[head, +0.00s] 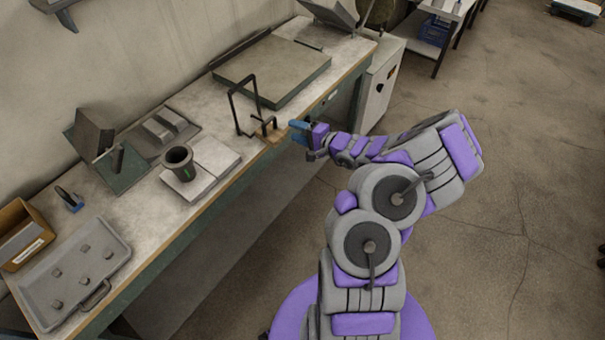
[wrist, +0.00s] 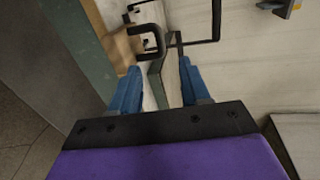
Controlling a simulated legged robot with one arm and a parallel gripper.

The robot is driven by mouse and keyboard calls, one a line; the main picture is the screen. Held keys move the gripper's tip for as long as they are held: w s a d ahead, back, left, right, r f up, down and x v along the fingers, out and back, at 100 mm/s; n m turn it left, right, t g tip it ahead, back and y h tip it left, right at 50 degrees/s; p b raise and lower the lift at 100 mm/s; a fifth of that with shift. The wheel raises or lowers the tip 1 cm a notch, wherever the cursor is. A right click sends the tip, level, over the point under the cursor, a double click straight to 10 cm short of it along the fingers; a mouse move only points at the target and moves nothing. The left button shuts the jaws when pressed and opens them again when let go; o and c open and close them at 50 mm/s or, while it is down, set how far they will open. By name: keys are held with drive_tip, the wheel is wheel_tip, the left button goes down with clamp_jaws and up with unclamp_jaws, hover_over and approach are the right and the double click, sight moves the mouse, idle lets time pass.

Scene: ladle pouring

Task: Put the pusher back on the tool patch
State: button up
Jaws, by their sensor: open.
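A wooden piece with a small dark C-shaped bracket (head: 265,128) sits at the bench's front edge; the bracket also shows in the wrist view (wrist: 150,40). A tall thin dark frame (head: 243,90) stands beside it. I cannot tell for certain which of these is the pusher or where the tool patch lies. My gripper (head: 303,133) is at the front edge, just right of the wooden piece. In the wrist view its blue fingers (wrist: 158,88) are apart. A grey-green bar (wrist: 156,85) shows in the gap, with the bracket beyond; contact is not visible.
A large flat plate (head: 272,73) lies behind. To the left are a dark cup (head: 179,161) on a pale slab (head: 217,160), a green stand (head: 125,170), a small blue item (head: 69,200), a grey tray (head: 115,240) and a brown box (head: 17,210).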

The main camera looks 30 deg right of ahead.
drive_tip(key=a+r+n+g+y, duration=0.2)
drive_tip(key=a+r+n+y, duration=0.3)
drive_tip(key=a+r, duration=0.65)
drive_tip(key=s+a+r+n+g+y, duration=0.25)
drive_tip(key=s+a+n+g, duration=0.2)
drive_tip(key=a, duration=0.45)
drive_tip(key=s+a+r+n+g+y, duration=0.1)
drive_tip(key=s+a+r+n+g, duration=0.3)
drive_tip(key=a, duration=0.6)
drive_tip(key=s+a+n+g+h, duration=0.35)
drive_tip(key=s+g+h, duration=0.25)
drive_tip(key=s, duration=1.2)
drive_tip(key=s+d+m+h, duration=0.2)
drive_tip(key=s+d+h, duration=0.6)
drive_tip(key=s+d, duration=0.3)
drive_tip(key=shift+s+m, duration=0.3)
drive_tip(key=shift+s, duration=0.4)
